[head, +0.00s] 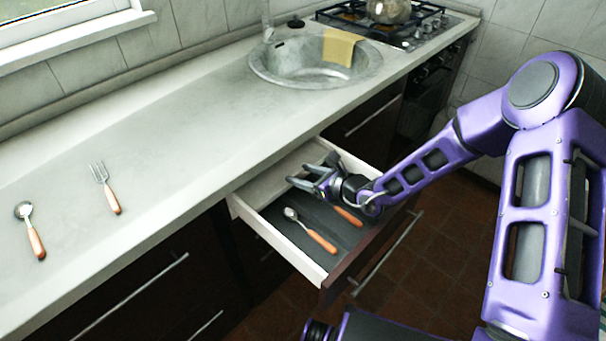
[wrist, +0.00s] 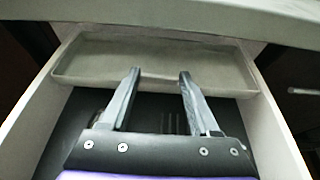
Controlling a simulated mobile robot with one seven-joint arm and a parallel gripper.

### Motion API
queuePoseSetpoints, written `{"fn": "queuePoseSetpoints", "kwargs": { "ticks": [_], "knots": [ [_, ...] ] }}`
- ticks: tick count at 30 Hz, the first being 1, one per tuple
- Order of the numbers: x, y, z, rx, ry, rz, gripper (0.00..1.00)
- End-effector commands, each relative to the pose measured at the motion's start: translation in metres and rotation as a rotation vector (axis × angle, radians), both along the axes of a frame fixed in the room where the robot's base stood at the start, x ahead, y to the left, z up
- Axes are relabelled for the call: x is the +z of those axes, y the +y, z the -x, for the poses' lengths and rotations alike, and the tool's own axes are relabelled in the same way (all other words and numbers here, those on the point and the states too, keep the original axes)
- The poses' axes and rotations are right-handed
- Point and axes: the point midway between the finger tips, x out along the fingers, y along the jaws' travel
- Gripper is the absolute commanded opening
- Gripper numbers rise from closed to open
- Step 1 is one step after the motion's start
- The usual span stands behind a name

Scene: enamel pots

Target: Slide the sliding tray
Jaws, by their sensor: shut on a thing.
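The sliding tray (head: 264,188) is a shallow beige box lying across the back of the open drawer (head: 294,248), by the counter. In the wrist view the tray (wrist: 90,64) spans the drawer's width. My gripper (head: 303,175) reaches into the drawer from the right. In the wrist view my gripper (wrist: 159,74) has its two fingers spaced apart, their tips over the tray's near wall. It is shut on the tray, though the exact contact is hard to see.
A spoon (head: 311,230) and another orange-handled utensil (head: 348,216) lie on the dark drawer floor. A fork (head: 105,187) and spoon (head: 31,230) lie on the counter (head: 165,130). A sink (head: 300,66) with a yellow cloth is beyond. The tray looks empty.

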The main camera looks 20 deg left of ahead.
Motion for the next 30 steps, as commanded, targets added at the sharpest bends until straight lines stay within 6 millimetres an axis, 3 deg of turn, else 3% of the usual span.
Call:
{"fn": "queuePoseSetpoints", "kwargs": {
  "ticks": [5,12,20,21,25,30],
  "knots": [
    [0.000,0.003,-0.001,0.000,-0.001,0.000,0.00],
    [-0.001,0.026,-0.010,0.000,-0.001,-0.001,0.00],
    [0.000,0.026,-0.011,-0.002,0.001,-0.001,0.00],
    [0.000,0.026,-0.011,-0.002,0.001,-0.001,0.69],
    [0.000,0.026,-0.011,-0.001,0.001,0.000,0.93],
    [0.000,0.026,-0.011,0.000,0.001,0.000,0.93]
  ]
}}
